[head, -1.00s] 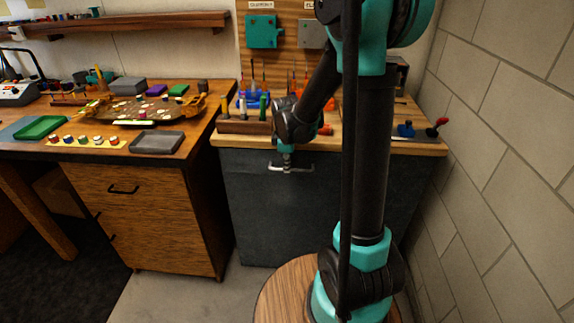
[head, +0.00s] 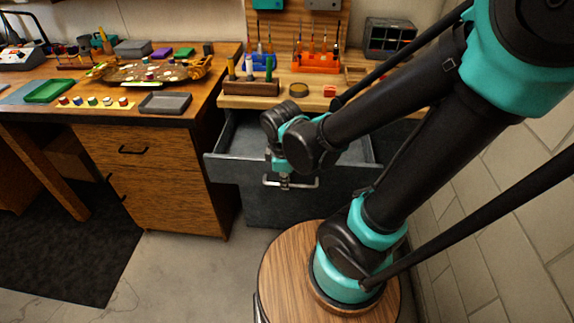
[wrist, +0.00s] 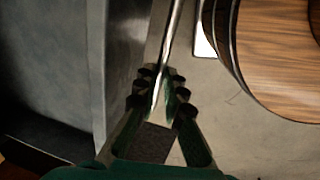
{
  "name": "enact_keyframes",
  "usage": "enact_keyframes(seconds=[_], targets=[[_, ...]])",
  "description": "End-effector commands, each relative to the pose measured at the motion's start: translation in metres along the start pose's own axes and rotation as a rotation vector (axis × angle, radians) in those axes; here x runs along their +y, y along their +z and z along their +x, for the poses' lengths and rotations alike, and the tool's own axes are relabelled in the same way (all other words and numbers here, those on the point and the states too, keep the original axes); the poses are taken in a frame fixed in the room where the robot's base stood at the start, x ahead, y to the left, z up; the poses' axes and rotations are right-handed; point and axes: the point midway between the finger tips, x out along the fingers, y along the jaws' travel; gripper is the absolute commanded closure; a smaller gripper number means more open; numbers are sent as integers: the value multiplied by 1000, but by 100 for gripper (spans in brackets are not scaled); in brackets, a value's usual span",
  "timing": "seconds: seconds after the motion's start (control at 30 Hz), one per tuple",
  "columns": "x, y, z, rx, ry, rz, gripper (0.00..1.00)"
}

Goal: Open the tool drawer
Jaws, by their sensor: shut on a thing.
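The tool drawer (head: 232,172) is a dark grey drawer in the grey cabinet under the wooden workbench top. It stands pulled out, and its grey inside shows behind and left of my wrist. The part of the drawer I can see looks empty. Its silver bar handle (head: 305,183) is on the front. My gripper (head: 285,183) is at the middle of the handle. In the wrist view my gripper (wrist: 160,95) is shut on the handle bar (wrist: 173,40), with the drawer front (wrist: 125,60) just left of it. My arm hides the drawer's right part.
A round wooden surface (head: 285,260) lies close in front of the drawer. A wooden desk with drawers (head: 150,185) stands on the left, and a tiled wall (head: 520,210) on the right. The bench top carries a tool rack (head: 250,88) and an orange holder (head: 316,63).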

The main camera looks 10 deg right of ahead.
Motion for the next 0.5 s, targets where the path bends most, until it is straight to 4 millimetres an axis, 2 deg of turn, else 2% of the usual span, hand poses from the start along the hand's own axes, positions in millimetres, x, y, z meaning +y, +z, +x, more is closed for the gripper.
enact_keyframes(seconds=[0.03,0.2,0.5], targets=[[-9,0,-2,1,-1,-6,100],[-27,0,-5,1,0,-4,100],[-39,0,-8,0,0,0,100]])
